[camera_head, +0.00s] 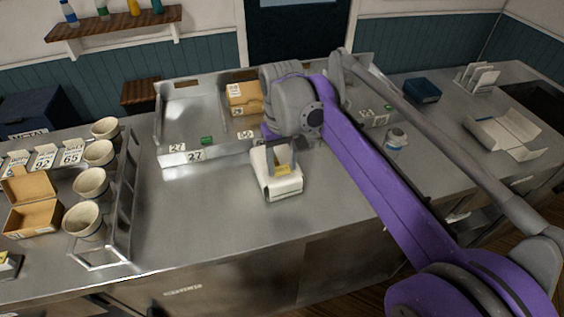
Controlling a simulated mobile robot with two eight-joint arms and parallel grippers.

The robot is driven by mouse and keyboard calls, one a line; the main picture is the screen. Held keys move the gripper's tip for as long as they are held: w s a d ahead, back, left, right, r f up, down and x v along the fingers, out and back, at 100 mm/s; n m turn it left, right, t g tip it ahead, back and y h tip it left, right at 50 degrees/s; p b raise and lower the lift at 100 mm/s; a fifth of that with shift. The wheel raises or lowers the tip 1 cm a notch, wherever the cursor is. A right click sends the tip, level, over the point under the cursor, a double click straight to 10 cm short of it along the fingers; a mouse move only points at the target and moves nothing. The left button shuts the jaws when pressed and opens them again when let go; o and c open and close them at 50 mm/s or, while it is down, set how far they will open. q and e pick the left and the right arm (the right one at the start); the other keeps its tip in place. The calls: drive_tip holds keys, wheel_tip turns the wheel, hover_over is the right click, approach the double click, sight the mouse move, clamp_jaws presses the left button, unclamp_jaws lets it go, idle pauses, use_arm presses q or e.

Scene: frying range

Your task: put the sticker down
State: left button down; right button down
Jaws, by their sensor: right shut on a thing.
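My right gripper (284,158) reaches in from the right and points down over a small white box-like holder (279,189) on the steel counter. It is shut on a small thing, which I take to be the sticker. A small yellow patch (283,170) shows between the fingers, at the top of the white holder. I cannot tell whether this patch is the sticker or part of the holder, nor whether the fingers touch the holder. My left gripper is not in view.
A metal tray (180,158) with number labels and a cardboard box (243,97) stands behind the gripper. A rack with several cups (84,220) and an open carton (33,218) are at left. A small jar (396,138) stands at right. The front counter (205,225) is clear.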

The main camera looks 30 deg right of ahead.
sight(282, 171)
drive_tip(key=shift+f, duration=0.1)
drive_tip(key=shift+f, duration=0.35)
drive_tip(key=shift+c, duration=1.3)
unclamp_jaws()
wheel_tip(282, 171, up, 13)
drive_tip(key=p, duration=0.1)
